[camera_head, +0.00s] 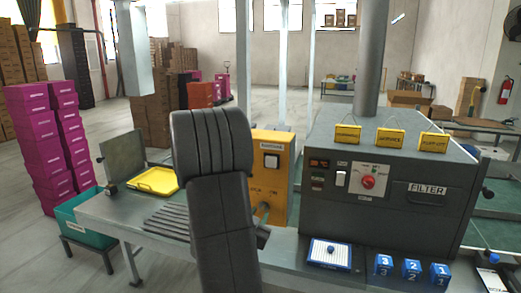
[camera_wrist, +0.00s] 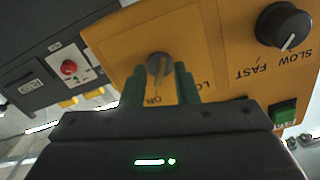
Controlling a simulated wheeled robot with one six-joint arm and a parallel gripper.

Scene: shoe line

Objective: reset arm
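My arm (camera_head: 220,200) stands bent in the middle of the head view, in front of the yellow control box (camera_head: 271,180). It hides most of my gripper there. In the wrist view my gripper (camera_wrist: 160,75) has two green fingers spread apart, pointing at the yellow panel (camera_wrist: 215,60). A grey rotary knob (camera_wrist: 160,66) marked "ON" lies between the fingertips, with a visible gap on each side. I cannot tell how deep the fingers reach around it. A black speed knob (camera_wrist: 283,25) and a green button (camera_wrist: 283,112) are to the right.
The grey filter machine (camera_head: 390,185) stands right of the yellow box. Blue numbered blocks (camera_head: 411,268) and a white pad (camera_head: 330,254) lie in front. A yellow tray (camera_head: 153,181) sits on the left table. Magenta boxes (camera_head: 48,145) and a teal bin (camera_head: 84,220) are further left.

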